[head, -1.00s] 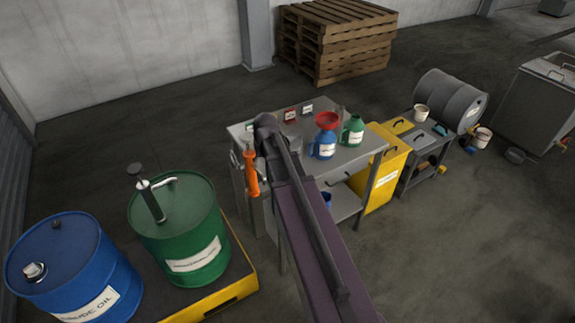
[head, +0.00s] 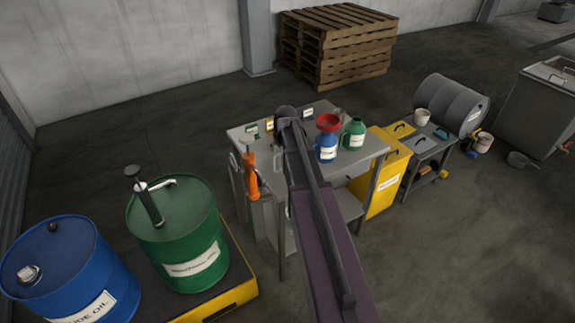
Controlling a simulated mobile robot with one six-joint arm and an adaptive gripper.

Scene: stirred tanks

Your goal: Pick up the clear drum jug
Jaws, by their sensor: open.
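A pale, see-through outline like a jug handle (head: 278,162) shows on the grey worktable (head: 250,141), just left of my arm. It appears to belong to the clear drum jug, whose body is mostly hidden behind the arm. My arm reaches up over the table and ends at a dark rounded joint near the table's back part. My gripper is hidden behind the arm, so its distance from the jug cannot be seen.
A blue jug (head: 326,148) with a red funnel (head: 328,122) and a green jug (head: 354,133) stand right of my arm. An orange-handled tool (head: 250,176) is at the table's left edge. Green (head: 178,240) and blue (head: 75,270) drums stand at left.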

